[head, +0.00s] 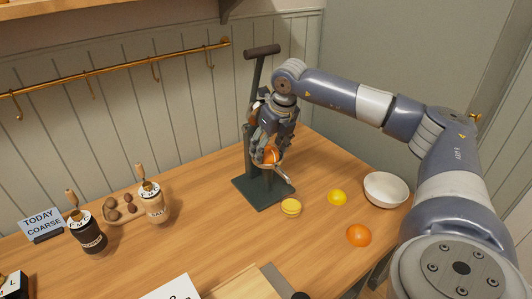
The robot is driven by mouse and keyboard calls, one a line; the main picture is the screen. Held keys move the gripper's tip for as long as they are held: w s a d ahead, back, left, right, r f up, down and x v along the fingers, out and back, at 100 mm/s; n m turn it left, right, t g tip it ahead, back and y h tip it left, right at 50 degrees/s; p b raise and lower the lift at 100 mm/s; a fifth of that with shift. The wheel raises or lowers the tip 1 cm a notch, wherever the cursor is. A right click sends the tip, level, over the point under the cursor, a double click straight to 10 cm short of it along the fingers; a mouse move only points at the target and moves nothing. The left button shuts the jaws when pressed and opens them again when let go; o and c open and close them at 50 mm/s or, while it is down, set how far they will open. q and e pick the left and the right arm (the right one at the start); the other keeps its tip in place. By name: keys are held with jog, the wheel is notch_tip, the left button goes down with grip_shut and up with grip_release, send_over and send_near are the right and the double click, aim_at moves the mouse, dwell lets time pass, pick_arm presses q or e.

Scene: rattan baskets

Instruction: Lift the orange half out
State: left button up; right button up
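A dark green lever press (263,190) stands on the wooden table with its handle up. A metal cup or strainer on it holds an orange half (271,156), partly hidden by my fingers. My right gripper (267,152) reaches down from above with its fingertips at the orange half. I cannot tell whether the fingers are closed on it. My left gripper is not in view.
A whole orange (359,236), a lemon (337,198), a yellow striped round item (291,208) and a white bowl (385,189) are to the right.

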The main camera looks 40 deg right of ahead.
aim_at(269, 149)
jog(key=c, duration=0.3)
jog(key=shift+c, duration=0.2)
jog(key=shift+r, duration=0.15)
jog(key=shift+r+p, duration=2.6)
jog(key=shift+r, duration=0.8)
jog(key=shift+f, duration=0.1)
